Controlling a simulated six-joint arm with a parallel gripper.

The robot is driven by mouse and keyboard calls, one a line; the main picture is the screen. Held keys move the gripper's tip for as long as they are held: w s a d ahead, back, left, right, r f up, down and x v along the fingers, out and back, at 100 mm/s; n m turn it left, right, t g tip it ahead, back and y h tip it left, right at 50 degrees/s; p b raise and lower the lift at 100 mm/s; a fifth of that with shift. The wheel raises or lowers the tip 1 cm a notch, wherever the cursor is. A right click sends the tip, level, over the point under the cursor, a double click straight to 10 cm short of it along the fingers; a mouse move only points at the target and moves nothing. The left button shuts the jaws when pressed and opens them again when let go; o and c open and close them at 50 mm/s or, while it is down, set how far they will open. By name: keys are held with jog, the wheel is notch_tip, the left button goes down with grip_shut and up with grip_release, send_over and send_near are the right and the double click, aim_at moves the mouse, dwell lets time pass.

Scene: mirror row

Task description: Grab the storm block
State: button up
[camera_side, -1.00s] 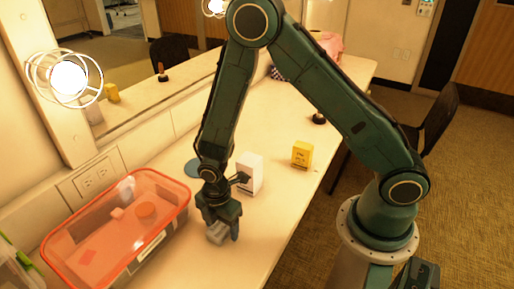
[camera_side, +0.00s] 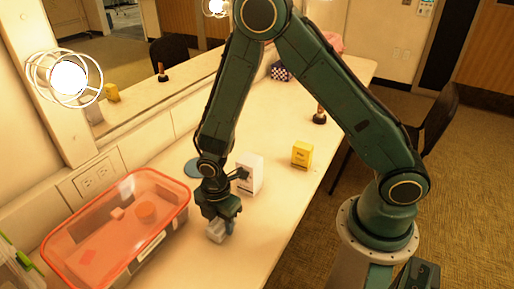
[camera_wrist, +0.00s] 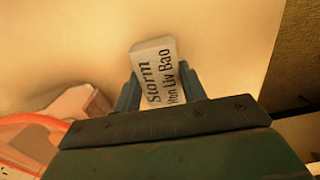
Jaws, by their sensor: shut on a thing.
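The storm block (camera_wrist: 154,58) is a pale grey-white block with dark printed words, "Storm" among them, in the wrist view. It sits between the two fingers of my gripper (camera_wrist: 163,90), which is shut on it. In the side view the block (camera_side: 215,231) shows below my gripper (camera_side: 219,222), close over the table. I cannot tell whether the block touches the table top.
A clear bin with an orange-red lid (camera_side: 120,225) stands left of my gripper. A white box (camera_side: 250,174) stands close behind it, and a yellow box (camera_side: 301,154) is farther right. The front table is clear.

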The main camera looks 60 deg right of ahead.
aim_at(220, 222)
notch_tip(220, 222, up, 19)
jog(key=shift+f, duration=0.2)
dwell(0.4)
dwell(0.5)
